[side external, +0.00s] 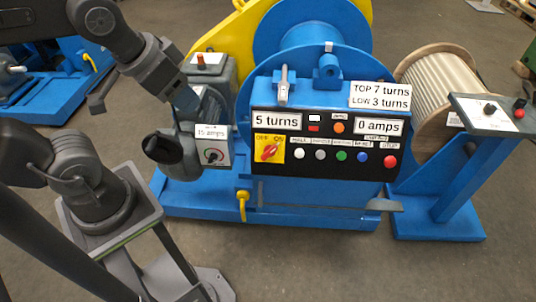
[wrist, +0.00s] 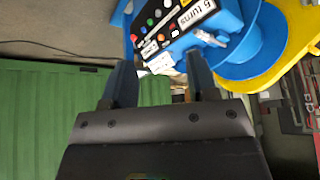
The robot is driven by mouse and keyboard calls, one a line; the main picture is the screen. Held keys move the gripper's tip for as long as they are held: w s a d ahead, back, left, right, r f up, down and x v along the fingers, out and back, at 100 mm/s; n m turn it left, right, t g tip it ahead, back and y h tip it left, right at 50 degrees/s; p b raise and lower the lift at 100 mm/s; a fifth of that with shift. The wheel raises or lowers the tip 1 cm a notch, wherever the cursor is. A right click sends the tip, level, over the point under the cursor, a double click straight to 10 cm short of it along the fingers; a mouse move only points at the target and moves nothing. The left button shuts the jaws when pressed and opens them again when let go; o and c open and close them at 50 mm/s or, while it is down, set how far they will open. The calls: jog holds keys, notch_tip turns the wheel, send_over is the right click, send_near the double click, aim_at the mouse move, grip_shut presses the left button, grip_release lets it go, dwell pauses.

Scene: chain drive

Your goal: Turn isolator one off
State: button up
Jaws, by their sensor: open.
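The blue and black control panel (side external: 325,172) carries a yellow rotary switch (side external: 270,149) with a red handle, marked OFF on the left and ON on the right. The handle is tilted, its upper end toward ON. I cannot read which is isolator one. My gripper (side external: 188,103) is open and empty, in front of the grey box and up-left of both switches. In the wrist view its fingers (wrist: 160,70) are spread, with the panel (wrist: 180,42) upside down beyond them.
A blue drum (side external: 310,40) and yellow guard (side external: 205,42) stand behind the panel. A lever (side external: 284,84) rises from the panel top. A rope reel (side external: 440,90) and a small console (side external: 488,112) stand at the right. Floor in front is clear.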

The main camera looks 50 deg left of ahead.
jog(key=shift+o, duration=0.7)
jog(key=shift+w+f+g, duration=0.3)
jog(key=shift+f, duration=0.05)
jog(key=o, duration=0.6)
jog(key=w+f+m+g+y, duration=0.1)
jog(key=w+f, duration=0.1)
jog(key=w+a+f+m+g+y, duration=0.1)
jog(key=w+f+g+y, duration=0.1)
jog(key=w+f, duration=0.1)
jog(key=shift+a+f+m+y, duration=0.1)
jog(key=shift+a+m+y, duration=0.1)
jog(key=shift+m+y, duration=0.15)
jog(key=w+f+m+y, duration=0.5)
jog(key=w+f, duration=0.2)
jog(key=f, duration=0.3)
jog(key=shift+w+g, duration=0.2)
jog(key=shift+g, duration=0.2)
jog(key=m+t+y, duration=0.3)
jog(key=m+t, duration=0.4)
jog(key=m, duration=0.2)
send_near(267, 152)
jog(key=x, duration=1)
jog(key=shift+c, duration=0.2)
jog(key=c, duration=0.9)
